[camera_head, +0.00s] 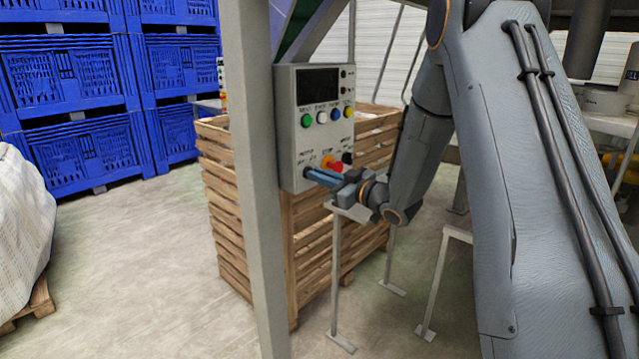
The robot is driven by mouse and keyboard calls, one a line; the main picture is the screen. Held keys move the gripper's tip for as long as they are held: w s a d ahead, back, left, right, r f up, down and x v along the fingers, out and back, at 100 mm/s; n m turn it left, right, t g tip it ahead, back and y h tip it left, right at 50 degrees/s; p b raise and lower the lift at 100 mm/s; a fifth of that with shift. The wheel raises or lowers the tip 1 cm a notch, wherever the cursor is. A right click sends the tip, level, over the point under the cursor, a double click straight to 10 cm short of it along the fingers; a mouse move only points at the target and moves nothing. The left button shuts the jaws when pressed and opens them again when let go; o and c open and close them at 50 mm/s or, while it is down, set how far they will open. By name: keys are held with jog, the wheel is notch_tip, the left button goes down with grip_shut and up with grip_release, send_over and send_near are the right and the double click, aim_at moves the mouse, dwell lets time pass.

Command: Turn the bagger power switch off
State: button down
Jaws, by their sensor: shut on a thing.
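A grey control box (286,130) hangs beside the steel post, its front facing right. A dark screen (317,86) is at its top, with a row of green, white, blue and yellow buttons below. Along its lower edge are a dark rotary switch (306,172) at the left, a red button on a yellow base (328,163), and a black knob (347,158) at the right. My gripper (310,174) reaches in from the right, its blue-grey fingers shut on the dark switch. The fingers hide most of the switch, so its setting cannot be told. The small labels are hard to read.
A steel post (256,200) stands just left of the box. A slatted wooden crate (228,215) stands behind and below it. Blue plastic crates (68,75) are stacked at the back left. A white sack (22,225) is at the left edge. The floor between is clear.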

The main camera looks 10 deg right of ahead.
jog(key=n+b, duration=0.5)
jog(key=n, duration=0.1)
jog(key=shift+a, duration=0.1)
jog(key=shift+s+n, duration=0.1)
jog(key=shift+n, duration=0.3)
jog(key=c, duration=1.9)
grip_release()
jog(key=shift+o, duration=0.2)
jog(key=shift+b, duration=0.3)
jog(key=b+v, duration=0.1)
jog(key=v, duration=0.6)
jog(key=shift+s, duration=0.3)
jog(key=shift+d+f, duration=0.1)
jog(key=shift+d, duration=0.15)
